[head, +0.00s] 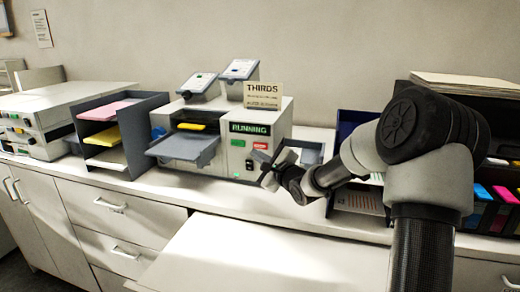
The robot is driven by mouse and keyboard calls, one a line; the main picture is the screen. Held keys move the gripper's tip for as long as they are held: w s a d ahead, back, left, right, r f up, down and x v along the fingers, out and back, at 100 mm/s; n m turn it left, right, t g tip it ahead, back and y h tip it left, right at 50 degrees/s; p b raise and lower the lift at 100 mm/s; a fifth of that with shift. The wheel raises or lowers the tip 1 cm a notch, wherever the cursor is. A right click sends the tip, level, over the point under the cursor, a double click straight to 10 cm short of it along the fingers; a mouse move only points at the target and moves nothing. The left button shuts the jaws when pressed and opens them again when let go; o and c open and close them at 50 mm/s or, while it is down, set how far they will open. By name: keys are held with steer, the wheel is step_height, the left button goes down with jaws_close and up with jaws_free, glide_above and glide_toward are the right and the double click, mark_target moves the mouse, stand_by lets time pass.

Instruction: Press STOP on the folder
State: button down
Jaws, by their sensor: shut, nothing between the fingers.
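The folder (205,148) is a pale grey machine in the middle of the counter. Its front display (250,128) reads RUNNING in green. Below the display are a green button (238,143) and a red button (260,146); their lettering is too small to read. My gripper (264,163) is shut and empty, in front of the lower right part of the folder's front, just below the red button in the picture. I cannot tell whether it touches the panel. It hides part of the panel's right side.
A sign reading THIRDS (263,96) stands on top of the folder. A grey tray (184,149) juts from its front. A dark paper rack (135,125) stands to its left, and another machine (40,120) at far left. A pale table (265,255) lies in front.

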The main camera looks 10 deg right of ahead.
mark_target(255, 146)
steer(key=shift+w+d+p, duration=0.2)
steer(key=shift+w+d, duration=0.1)
steer(key=shift+w, duration=0.2)
steer(key=shift+w+d+p, duration=0.2)
steer(key=shift+w+d, duration=0.1)
steer(key=shift+w, duration=0.2)
steer(key=shift+w+r, duration=0.1)
stand_by(1.3)
steer(key=shift+w+d+p, duration=0.2)
steer(key=shift+w+p, duration=0.05)
steer(key=shift+p, duration=0.2)
steer(key=shift+w+d+p, duration=0.25)
steer(key=shift+w+p, duration=0.1)
steer(key=shift+w, duration=0.05)
stand_by(0.6)
steer(key=shift+s+a, duration=0.45)
steer(key=shift+s, duration=0.3)
